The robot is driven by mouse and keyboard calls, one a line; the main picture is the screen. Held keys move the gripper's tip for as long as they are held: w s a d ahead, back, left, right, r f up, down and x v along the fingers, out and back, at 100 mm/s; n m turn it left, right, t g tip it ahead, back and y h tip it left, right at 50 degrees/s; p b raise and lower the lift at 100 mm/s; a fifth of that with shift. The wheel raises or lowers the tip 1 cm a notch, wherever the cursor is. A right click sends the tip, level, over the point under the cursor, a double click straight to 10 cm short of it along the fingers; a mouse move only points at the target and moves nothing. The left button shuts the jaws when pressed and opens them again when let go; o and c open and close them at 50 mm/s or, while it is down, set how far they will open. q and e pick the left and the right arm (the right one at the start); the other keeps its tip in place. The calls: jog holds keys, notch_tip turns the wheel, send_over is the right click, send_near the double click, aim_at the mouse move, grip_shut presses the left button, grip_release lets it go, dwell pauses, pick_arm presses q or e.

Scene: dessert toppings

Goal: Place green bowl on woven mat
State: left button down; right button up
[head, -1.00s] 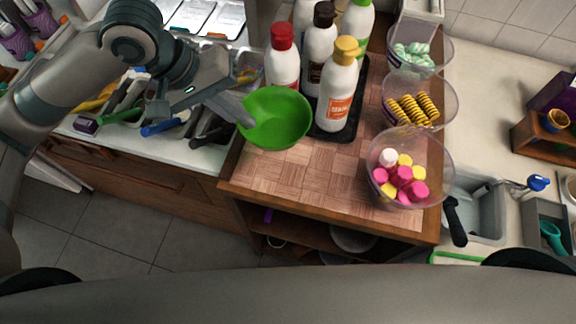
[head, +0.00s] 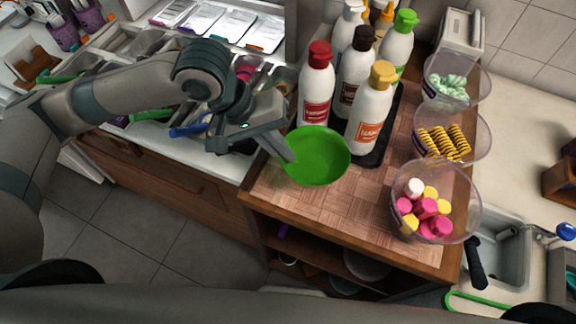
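The green bowl (head: 318,157) is at the left part of the woven-patterned mat surface (head: 330,205) on top of the wooden cabinet. My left gripper (head: 287,153) reaches in from the left, its fingers closed at the bowl's left rim. The bowl looks roughly level. I cannot tell whether its base touches the mat or is just above it. The bowl hides the mat beneath it. My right gripper is not in view.
Several sauce bottles, one red-capped (head: 315,95) and one yellow-capped (head: 370,115), stand on a black tray (head: 378,155) right behind the bowl. Clear bowls of toppings, the nearest with pink and yellow pieces (head: 427,212), line the right edge. The front middle is clear.

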pick_arm(q)
jog(key=shift+f, duration=1.15)
jog(key=shift+f+p, duration=0.35)
jog(key=shift+f, duration=1.55)
jog(key=shift+f, duration=0.1)
jog(key=c, duration=2.1)
grip_release()
jog(key=b+v, duration=0.1)
jog(key=v, duration=1.1)
